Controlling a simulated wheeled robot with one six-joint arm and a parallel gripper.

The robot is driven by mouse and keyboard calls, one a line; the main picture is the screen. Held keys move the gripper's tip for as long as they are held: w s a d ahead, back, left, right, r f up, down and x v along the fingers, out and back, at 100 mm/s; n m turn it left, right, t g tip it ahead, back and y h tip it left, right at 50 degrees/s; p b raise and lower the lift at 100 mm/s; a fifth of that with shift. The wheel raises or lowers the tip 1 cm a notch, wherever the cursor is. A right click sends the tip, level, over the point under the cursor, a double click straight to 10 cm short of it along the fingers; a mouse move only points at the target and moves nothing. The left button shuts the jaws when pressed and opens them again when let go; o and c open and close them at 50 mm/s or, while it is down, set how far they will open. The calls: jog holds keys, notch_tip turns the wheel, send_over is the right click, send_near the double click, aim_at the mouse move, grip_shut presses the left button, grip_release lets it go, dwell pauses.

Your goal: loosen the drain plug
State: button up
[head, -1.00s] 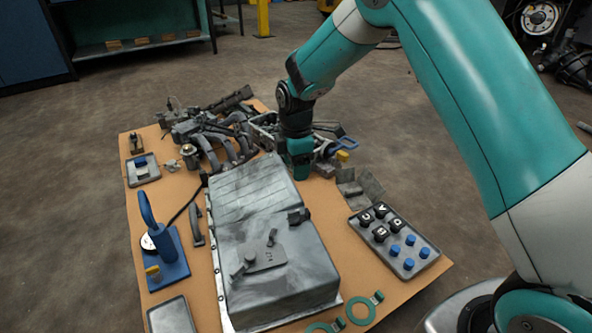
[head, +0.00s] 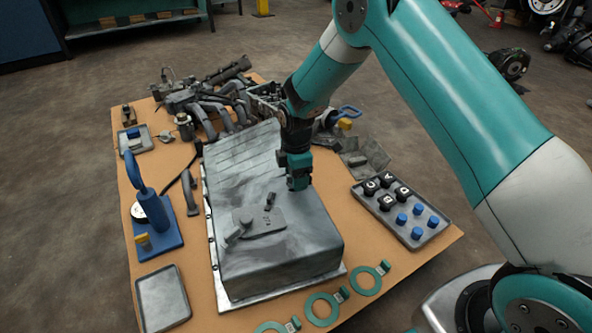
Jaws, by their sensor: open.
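The grey oil pan (head: 300,235) lies upside down on the tan work board. A raised plate (head: 262,219) with two small dark fittings (head: 270,202) is on its top face. My gripper (head: 298,184) points down at the pan's right upper edge and is open. It covers the spot where a small dark block, possibly the drain plug, showed earlier. I cannot tell whether the jaws are around that block or touching it.
A tray of black knobs and blue caps (head: 418,236) lies to the right. Green rings (head: 322,308) lie in front. A blue stand (head: 158,240) rises on the left. Engine parts (head: 205,105) crowd the back. An empty grey tray (head: 163,298) lies front left.

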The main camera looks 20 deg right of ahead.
jog(key=shift+f, duration=0.15)
jog(key=c, duration=0.9)
jog(key=n+p, duration=0.2)
jog(key=shift+r+n, duration=0.3)
jog(key=shift+c, duration=0.2)
jog(key=n+p, duration=0.2)
jog(key=shift+w+f+n, duration=0.1)
jog(key=shift+w+n, duration=0.05)
jog(key=shift+n, duration=0.25)
jog(key=shift+f+n, duration=0.2)
jog(key=shift+n, duration=0.4)
jog(key=shift+a, duration=0.1)
jog(key=shift+w+r+n+p, duration=0.1)
jog(key=shift+r+n+p, duration=0.2)
jog(key=shift+n+p, duration=0.75)
jog(key=n, duration=0.4)
jog(key=shift+a+f+p, duration=0.15)
jog(key=shift+f+p, duration=0.1)
jog(key=shift+p, duration=0.15)
jog(key=shift+n, duration=0.25)
